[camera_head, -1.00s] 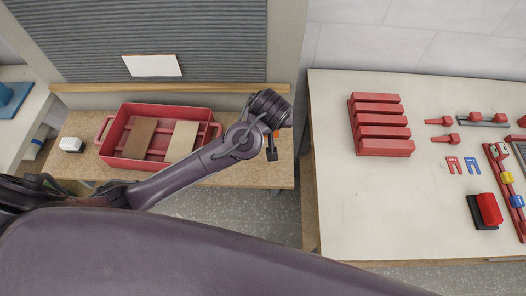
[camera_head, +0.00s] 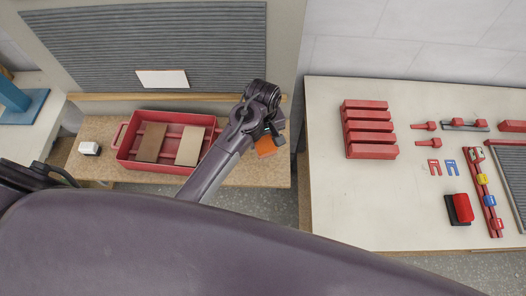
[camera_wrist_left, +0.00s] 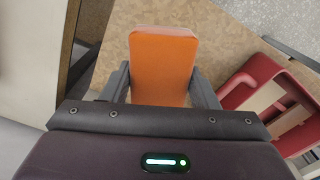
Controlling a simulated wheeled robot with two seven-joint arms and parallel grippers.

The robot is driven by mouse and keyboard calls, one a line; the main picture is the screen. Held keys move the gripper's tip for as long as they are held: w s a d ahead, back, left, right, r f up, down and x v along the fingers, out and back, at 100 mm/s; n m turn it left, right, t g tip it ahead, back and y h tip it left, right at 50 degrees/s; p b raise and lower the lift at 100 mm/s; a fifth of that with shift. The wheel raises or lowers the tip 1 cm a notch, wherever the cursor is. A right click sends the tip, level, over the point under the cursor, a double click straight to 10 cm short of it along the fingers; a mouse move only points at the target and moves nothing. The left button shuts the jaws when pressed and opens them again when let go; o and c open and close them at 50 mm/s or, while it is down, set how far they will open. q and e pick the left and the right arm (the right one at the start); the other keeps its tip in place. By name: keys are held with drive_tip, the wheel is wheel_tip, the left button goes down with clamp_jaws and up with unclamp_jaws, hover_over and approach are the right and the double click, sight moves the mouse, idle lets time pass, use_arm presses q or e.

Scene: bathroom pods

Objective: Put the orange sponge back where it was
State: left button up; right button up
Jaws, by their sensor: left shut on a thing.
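The orange sponge (camera_head: 266,146) is held by my left gripper (camera_head: 273,133) above the right end of the low wooden bench in the head view. In the left wrist view the sponge (camera_wrist_left: 162,60) stands out between the two fingers of my left gripper (camera_wrist_left: 162,90), which are shut on its sides. The bench top (camera_wrist_left: 112,60) shows behind it. The gap between sponge and bench is hard to judge. My right gripper is not in view.
A red tray (camera_head: 123,158) with a brown and a tan board inside stands on the bench (camera_head: 247,172), left of the sponge. A white block (camera_head: 90,148) lies farther left. A pale table (camera_head: 350,200) with red items stands to the right, across a floor gap.

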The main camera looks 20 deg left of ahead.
use_arm(q)
wheel_tip(320, 180, down, 10)
drive_tip(key=shift+f+p, duration=0.1)
drive_tip(key=shift+p, duration=0.45)
drive_tip(key=o, duration=0.9)
wheel_tip(320, 180, up, 12)
drive_tip(key=shift+r+b, duration=0.1)
drive_tip(key=shift+b, duration=0.75)
